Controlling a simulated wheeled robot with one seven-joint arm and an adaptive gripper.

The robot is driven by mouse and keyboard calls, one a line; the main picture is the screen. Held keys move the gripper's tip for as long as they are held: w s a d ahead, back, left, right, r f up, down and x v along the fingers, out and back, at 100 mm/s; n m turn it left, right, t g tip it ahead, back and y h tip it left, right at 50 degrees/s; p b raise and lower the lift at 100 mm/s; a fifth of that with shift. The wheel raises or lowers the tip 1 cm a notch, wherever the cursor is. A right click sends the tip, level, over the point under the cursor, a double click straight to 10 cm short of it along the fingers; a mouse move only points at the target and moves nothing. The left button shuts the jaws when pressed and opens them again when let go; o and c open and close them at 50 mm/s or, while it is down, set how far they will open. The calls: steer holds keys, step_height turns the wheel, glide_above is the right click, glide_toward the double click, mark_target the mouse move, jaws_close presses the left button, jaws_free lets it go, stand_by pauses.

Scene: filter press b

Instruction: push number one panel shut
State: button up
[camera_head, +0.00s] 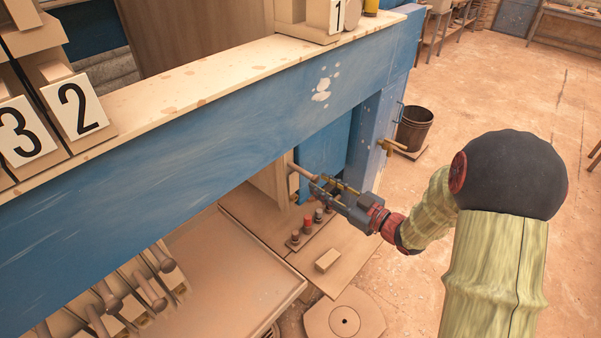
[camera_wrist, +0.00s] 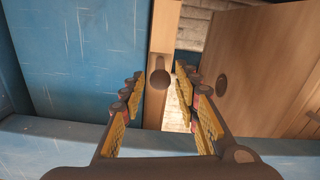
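The number one label (camera_head: 337,14) stands on a block on top of the blue beam. Below the beam, a pale wooden panel (camera_head: 268,190) stands upright with a round rod handle (camera_head: 301,171) sticking out toward my gripper. In the wrist view, the panel's narrow edge (camera_wrist: 163,40) faces me, with the handle's dark round end (camera_wrist: 160,79) in front of it. My gripper (camera_head: 318,186) is open at the handle. In the wrist view its yellow-padded fingers (camera_wrist: 163,82) are spread to either side of the handle end. Contact with the handle cannot be told.
The blue beam (camera_head: 200,130) runs above the panel, and a blue post (camera_head: 375,135) stands to the right. Several handles (camera_head: 150,290) show lower left. A tray (camera_head: 230,275), small red and grey knobs (camera_head: 308,223) and a bucket (camera_head: 414,128) are nearby. Open floor lies right.

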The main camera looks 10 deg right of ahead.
mark_target(303, 170)
steer(key=shift+a+r, duration=0.1)
steer(key=shift+r, duration=0.15)
steer(key=shift+b+x, duration=0.7)
steer(key=shift+x, duration=3.15)
steer(key=shift+c, duration=0.4)
steer(key=c, duration=0.7)
jaws_close()
